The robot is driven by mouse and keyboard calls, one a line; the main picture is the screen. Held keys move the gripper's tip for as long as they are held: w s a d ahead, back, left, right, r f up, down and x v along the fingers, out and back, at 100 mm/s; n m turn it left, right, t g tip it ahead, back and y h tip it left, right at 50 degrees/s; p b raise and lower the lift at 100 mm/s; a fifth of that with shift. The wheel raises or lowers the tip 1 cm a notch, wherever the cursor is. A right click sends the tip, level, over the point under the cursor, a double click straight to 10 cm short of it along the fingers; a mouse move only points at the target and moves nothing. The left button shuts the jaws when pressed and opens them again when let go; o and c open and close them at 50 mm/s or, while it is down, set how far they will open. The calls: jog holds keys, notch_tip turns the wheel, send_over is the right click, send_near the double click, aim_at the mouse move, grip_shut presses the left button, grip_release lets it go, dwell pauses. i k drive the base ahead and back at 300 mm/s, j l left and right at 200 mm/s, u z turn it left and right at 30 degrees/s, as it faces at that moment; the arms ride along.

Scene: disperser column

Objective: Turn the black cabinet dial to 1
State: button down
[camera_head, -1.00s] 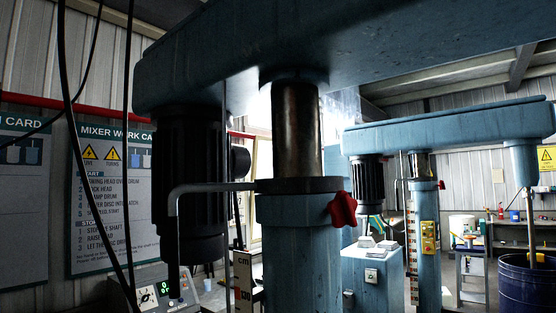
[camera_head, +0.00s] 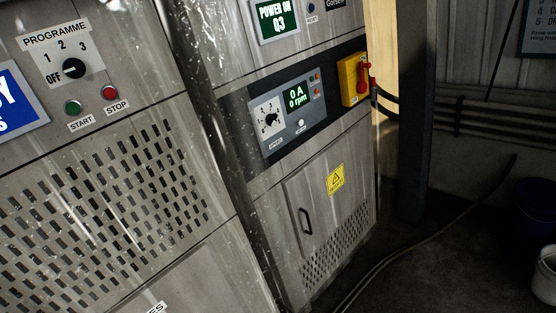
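The black cabinet dial (camera_head: 73,67) sits on a white plate marked PROGRAMME (camera_head: 89,72) at the upper left of the camera view. The plate carries the marks OFF, 1, 2 and 3. The dial's white pointer line appears to point left, towards OFF. The view is tilted, so the cabinet front (camera_head: 120,120) leans in the picture. My gripper is not in view, and nothing covers the dial.
A green START button (camera_head: 73,107) and a red STOP button (camera_head: 109,93) lie just below the dial. Another cabinet to the right has a smaller knob (camera_head: 268,117) and a red handle (camera_head: 364,78). Cables (camera_head: 415,246) cross the floor at right.

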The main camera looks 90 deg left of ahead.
aim_at(74, 68)
jog(key=l+u, duration=0.1)
jog(key=u, duration=2.9)
jog(key=k+u, duration=0.3)
jog(key=k, duration=0.15)
jog(key=k+u, duration=0.3)
jog(key=k, duration=0.2)
jog(key=j, duration=0.05)
